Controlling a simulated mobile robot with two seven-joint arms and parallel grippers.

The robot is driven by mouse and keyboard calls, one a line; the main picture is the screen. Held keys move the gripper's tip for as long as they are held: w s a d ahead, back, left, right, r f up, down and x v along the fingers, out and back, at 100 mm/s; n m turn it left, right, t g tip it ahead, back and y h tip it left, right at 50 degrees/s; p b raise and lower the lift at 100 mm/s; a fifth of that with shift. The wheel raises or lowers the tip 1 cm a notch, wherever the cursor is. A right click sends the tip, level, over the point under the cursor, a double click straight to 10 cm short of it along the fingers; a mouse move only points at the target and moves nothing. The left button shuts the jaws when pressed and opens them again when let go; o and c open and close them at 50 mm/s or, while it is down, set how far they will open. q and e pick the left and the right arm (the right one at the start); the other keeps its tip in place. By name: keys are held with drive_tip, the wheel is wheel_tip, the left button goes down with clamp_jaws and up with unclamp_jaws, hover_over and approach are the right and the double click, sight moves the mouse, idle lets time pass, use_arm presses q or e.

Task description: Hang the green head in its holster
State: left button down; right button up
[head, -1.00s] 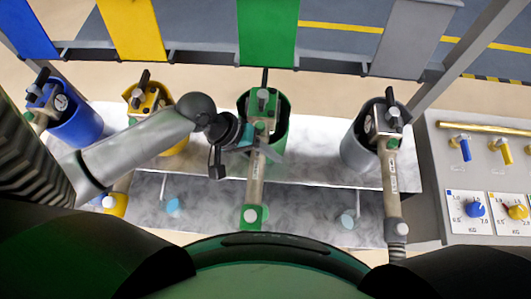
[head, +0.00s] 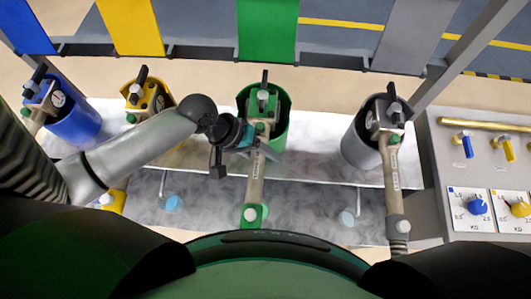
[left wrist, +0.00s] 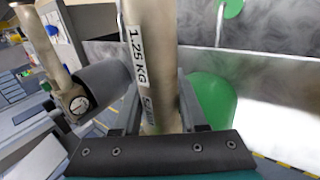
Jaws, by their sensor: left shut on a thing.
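The green head (head: 263,104) has a black lever and a long beige tube (head: 255,180) with a green end piece (head: 252,215) toward me. In the head view it sits at the mouth of the green holster (head: 283,132); I cannot tell whether it is fully seated. My left gripper (head: 262,150) is shut on the tube, just on my side of the holster. In the left wrist view the tube (left wrist: 152,60), labelled 1.25 KG, runs between the two fingers, with the green holster (left wrist: 212,100) behind on the right. My right gripper is not in view.
The grey head (head: 386,115) and grey holster (head: 358,150) stand to the right, the yellow head (head: 150,98) and the blue holster (head: 75,122) to the left. A control panel (head: 480,165) with knobs is at far right. Bare metal bench (head: 315,160) shows between the green and grey holsters.

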use_arm(q)
drive_tip(key=shift+f, duration=0.2)
drive_tip(key=shift+c, duration=1.9)
unclamp_jaws()
drive_tip(key=v, duration=1.5)
drive_tip(key=shift+r, duration=0.2)
